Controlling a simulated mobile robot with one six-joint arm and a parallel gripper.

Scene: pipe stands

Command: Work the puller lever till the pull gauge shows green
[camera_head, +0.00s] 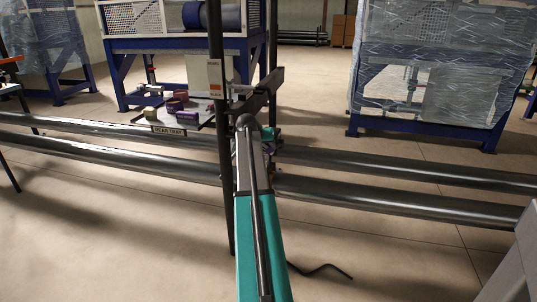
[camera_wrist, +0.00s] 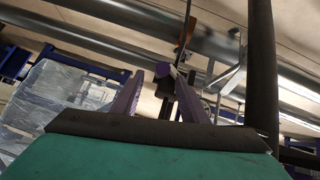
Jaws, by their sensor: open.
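My gripper shows in the wrist view (camera_wrist: 159,84), with two purple fingers apart. A small purple piece with a pale face (camera_wrist: 162,70) and a dark part below it show between and beyond the fingers; I cannot tell whether they touch. A thin dark bar with an orange-brown part (camera_wrist: 186,38) rises beyond; I cannot tell whether it is the puller lever. In the head view my teal arm reaches to the middle and hides most of my gripper, beside a dark upright post (camera_head: 220,130) with a short beam (camera_head: 262,92). I cannot make out the pull gauge.
Two long dark pipes (camera_head: 400,200) cross the area low down. A gear tray (camera_head: 175,131) with several coloured blocks stands left of the post. A bent black rod (camera_head: 322,270) shows low, right of my arm. A wrapped blue-framed machine (camera_head: 435,75) stands at the back right.

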